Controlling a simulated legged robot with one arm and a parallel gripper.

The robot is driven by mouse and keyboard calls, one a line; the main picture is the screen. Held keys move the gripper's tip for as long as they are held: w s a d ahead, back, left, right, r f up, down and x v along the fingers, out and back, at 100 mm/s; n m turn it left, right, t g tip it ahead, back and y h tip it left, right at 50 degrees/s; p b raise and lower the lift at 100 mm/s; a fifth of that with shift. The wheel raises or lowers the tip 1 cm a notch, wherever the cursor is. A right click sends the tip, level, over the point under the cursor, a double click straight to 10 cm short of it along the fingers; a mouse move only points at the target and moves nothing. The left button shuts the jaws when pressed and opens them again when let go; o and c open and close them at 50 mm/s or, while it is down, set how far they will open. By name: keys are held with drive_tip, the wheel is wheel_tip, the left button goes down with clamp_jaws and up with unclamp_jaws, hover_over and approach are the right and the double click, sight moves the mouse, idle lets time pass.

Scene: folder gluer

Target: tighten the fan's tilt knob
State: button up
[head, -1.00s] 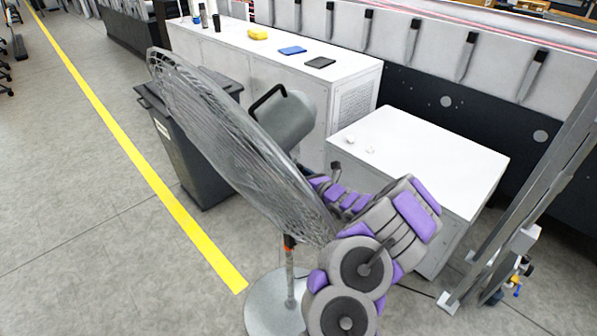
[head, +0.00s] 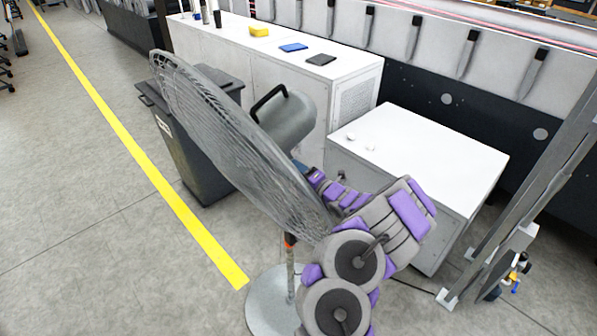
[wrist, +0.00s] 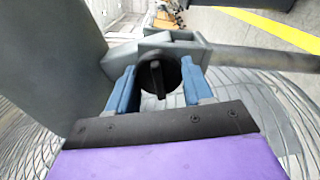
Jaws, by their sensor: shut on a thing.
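The pedestal fan (head: 225,140) stands in front of me with its grey wire cage tilted and its round base (head: 272,300) on the floor. In the wrist view its black round tilt knob (wrist: 158,76), with a raised bar across its face, sits at the pivot bracket. My gripper (wrist: 158,92) has its two blue fingers on either side of the knob and is shut on it. In the head view my arm reaches behind the cage, and the cage and arm hide the knob and most of the gripper.
A white cabinet (head: 430,150) stands right of the fan, and a longer white cabinet (head: 345,85) behind it. A dark bin (head: 195,165) is behind the cage at left. A grey metal frame (head: 540,170) rises at right.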

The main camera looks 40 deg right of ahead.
drive_tip(key=shift+f+m, duration=0.1)
drive_tip(key=shift+m, duration=1.5)
drive_tip(key=o, duration=0.7)
drive_tip(key=shift+o, duration=1.4)
drive_tip(key=shift+d, duration=0.35)
drive_tip(key=shift+s, duration=0.5)
drive_tip(key=s, duration=0.5)
drive_tip(key=s+d, duration=0.1)
drive_tip(key=s, duration=1)
drive_tip(key=shift+s+d+f, duration=0.1)
drive_tip(key=shift+s+d, duration=0.05)
drive_tip(key=shift+d, duration=0.05)
